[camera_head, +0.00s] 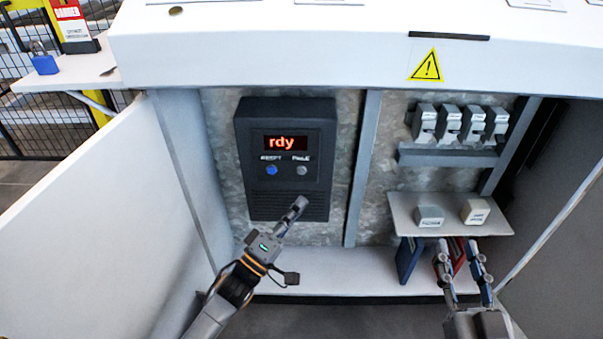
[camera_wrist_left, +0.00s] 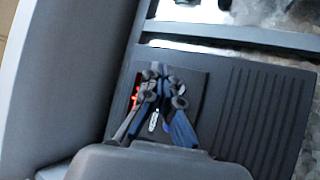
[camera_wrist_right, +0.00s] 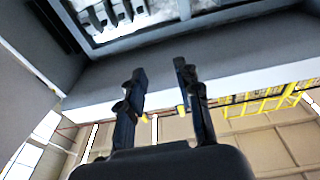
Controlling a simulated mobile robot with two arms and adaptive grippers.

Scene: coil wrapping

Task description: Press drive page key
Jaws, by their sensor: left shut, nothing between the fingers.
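The black drive unit (camera_head: 285,195) hangs on the back wall of the open cabinet. Its red display (camera_head: 286,142) reads "rdy". Below the display are a blue key (camera_head: 271,170) and a grey key (camera_head: 302,170); the small label above the grey one seems to read "PAGE". My left gripper (camera_head: 299,203) is shut and empty, its tips in front of the drive's lower ribbed part, below the grey key. In the left wrist view its fingers (camera_wrist_left: 163,75) cover most of the display and key area. My right gripper (camera_head: 459,246) is open and empty, by the small shelf.
The small shelf (camera_head: 450,228) carries two light blocks, with blue and red folders (camera_head: 410,258) under it. Several grey breakers (camera_head: 448,124) sit above. The open door (camera_head: 90,220) bounds the left side. A yellow warning sign (camera_head: 426,66) is on the cabinet top.

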